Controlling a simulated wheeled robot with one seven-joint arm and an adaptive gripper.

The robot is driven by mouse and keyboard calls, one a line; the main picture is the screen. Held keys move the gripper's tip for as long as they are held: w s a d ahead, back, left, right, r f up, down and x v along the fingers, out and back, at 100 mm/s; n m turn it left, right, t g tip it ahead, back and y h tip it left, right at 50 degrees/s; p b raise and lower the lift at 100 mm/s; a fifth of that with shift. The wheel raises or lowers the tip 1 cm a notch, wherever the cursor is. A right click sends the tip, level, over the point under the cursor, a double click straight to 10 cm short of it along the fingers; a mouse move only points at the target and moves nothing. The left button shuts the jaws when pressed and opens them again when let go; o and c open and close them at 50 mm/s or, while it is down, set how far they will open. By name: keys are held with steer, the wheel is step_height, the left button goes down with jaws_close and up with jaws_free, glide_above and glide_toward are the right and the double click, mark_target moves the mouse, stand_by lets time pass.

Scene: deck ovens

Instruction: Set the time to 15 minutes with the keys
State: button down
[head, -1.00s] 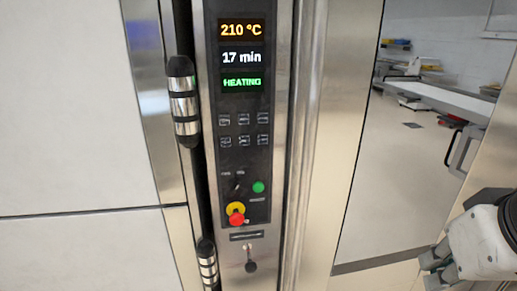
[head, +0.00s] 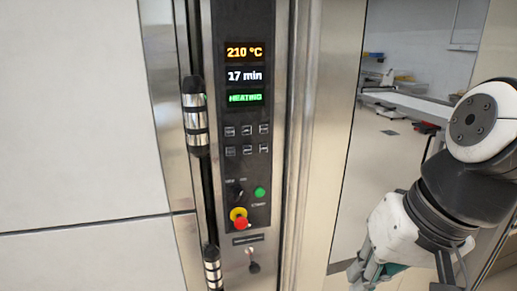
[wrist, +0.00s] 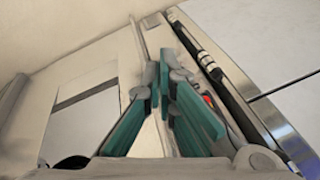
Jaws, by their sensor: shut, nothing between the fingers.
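The oven's control panel (head: 248,180) stands upright in the head view. Its time display (head: 245,76) reads 17 min. Two rows of small keys (head: 247,139) sit below the displays; their symbols are too small to read. My gripper (head: 368,272) is low and to the right of the panel, apart from the keys. In the wrist view my gripper's teal fingers (wrist: 164,75) are shut with nothing between them. The keys cannot be made out in the wrist view.
The temperature display (head: 244,52) reads 210 °C and the status display (head: 245,98) reads HEATING. A green button (head: 260,193) and a red emergency knob (head: 240,223) lie below the keys. A door handle (head: 195,116) stands out left of the panel.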

mark_target(247, 149)
steer(key=w+a+r+m+g+y+p, duration=0.2)
steer(key=w+a+m+y, duration=0.15)
steer(key=a+y, duration=0.35)
steer(key=w+a+r+m+g+y+p, duration=0.2)
steer(key=w+a+y, duration=0.25)
steer(key=a, duration=0.55)
steer(key=w+d+f+m+t+y+p, duration=0.1)
steer(key=w+m+t+y, duration=0.1)
steer(key=w+m+t, duration=0.4)
steer(key=w+d+m+t+y+p, duration=0.2)
steer(key=w+m+t, duration=0.4)
steer(key=w, duration=0.5)
steer(key=shift+w+f, duration=0.2)
steer(key=shift+f, duration=0.15)
steer(key=shift+w, duration=0.1)
steer(key=shift+w+a+b, duration=0.4)
steer(key=shift+w+b, duration=0.4)
steer(key=shift+w, duration=0.6)
steer(key=shift+w+a+b, duration=0.35)
steer(key=shift+w+b, duration=0.45)
steer(key=shift+w, duration=0.55)
steer(key=shift+w+a+b, duration=0.4)
steer(key=shift+w+b, duration=0.4)
steer(key=shift+w, duration=0.6)
steer(key=shift+w, duration=0.1)
